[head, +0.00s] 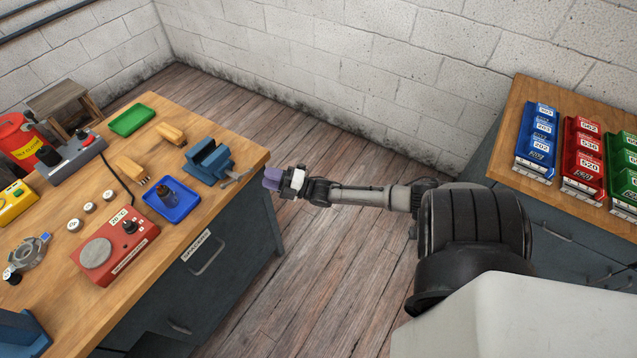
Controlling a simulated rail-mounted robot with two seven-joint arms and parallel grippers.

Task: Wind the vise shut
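The blue vise (207,163) stands on the wooden bench near its right corner. A dark gap shows between its jaws, and I make out nothing held in it. Its grey handle (236,178) sticks out on the right side, near the bench edge. My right gripper (270,180) comes in from the right with its purple fingertips just beyond the bench edge. They are close to the handle's outer end, and I cannot tell whether they touch it. The fingers are too small and end-on to show a gap. My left gripper is out of view.
A red hotplate unit (130,236) stands in front. A second bench with coloured bins (582,150) is at right. Open floor lies between.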

